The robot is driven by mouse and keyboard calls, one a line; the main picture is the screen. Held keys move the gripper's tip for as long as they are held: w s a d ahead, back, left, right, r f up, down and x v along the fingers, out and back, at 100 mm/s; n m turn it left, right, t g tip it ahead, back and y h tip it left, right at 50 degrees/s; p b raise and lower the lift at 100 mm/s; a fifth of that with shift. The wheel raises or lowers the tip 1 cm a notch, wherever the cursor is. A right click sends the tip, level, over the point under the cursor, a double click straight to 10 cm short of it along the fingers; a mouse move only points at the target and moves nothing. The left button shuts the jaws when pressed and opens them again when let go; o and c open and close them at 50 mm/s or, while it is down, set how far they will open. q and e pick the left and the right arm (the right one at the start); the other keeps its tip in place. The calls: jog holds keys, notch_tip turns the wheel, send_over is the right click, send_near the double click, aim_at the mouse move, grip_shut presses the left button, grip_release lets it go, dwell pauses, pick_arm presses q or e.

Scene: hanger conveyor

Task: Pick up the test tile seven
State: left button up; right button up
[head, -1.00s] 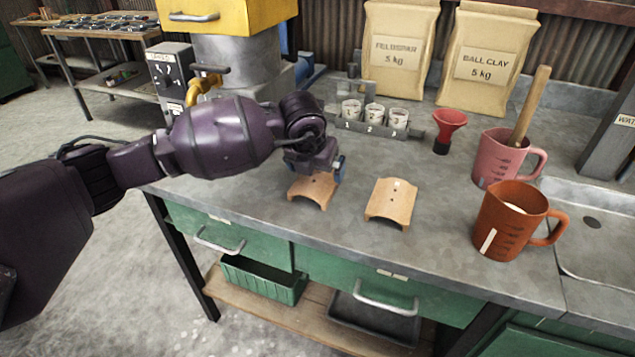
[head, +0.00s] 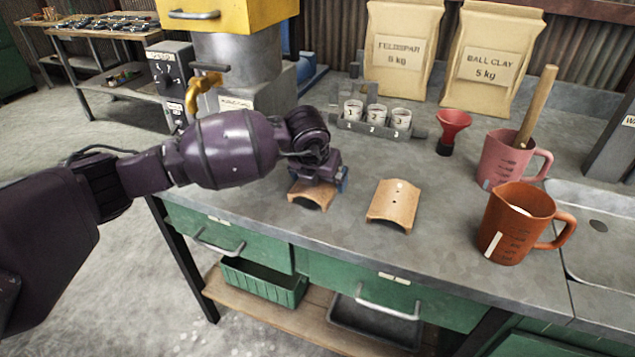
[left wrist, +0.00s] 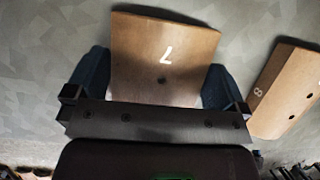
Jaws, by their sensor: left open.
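Test tile seven (left wrist: 163,57) is a curved tan tile with a white 7 and a small hole. In the left wrist view it lies between the two blue fingers of my open left gripper (left wrist: 157,85), one finger on each side. Whether the fingers touch it I cannot tell. In the head view the tile (head: 310,197) lies on the grey bench under my left gripper (head: 322,181), which hides its far part. A similar tile marked 8 (left wrist: 286,92) lies to the right; it also shows in the head view (head: 393,205).
A rack of three numbered cups (head: 375,120) stands behind the tiles. The bench (head: 345,235) is clear in front of the tiles.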

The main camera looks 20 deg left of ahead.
pick_arm(q)
jog(key=shift+f, duration=0.1)
jog(key=shift+c, duration=0.5)
jog(key=c, duration=0.6)
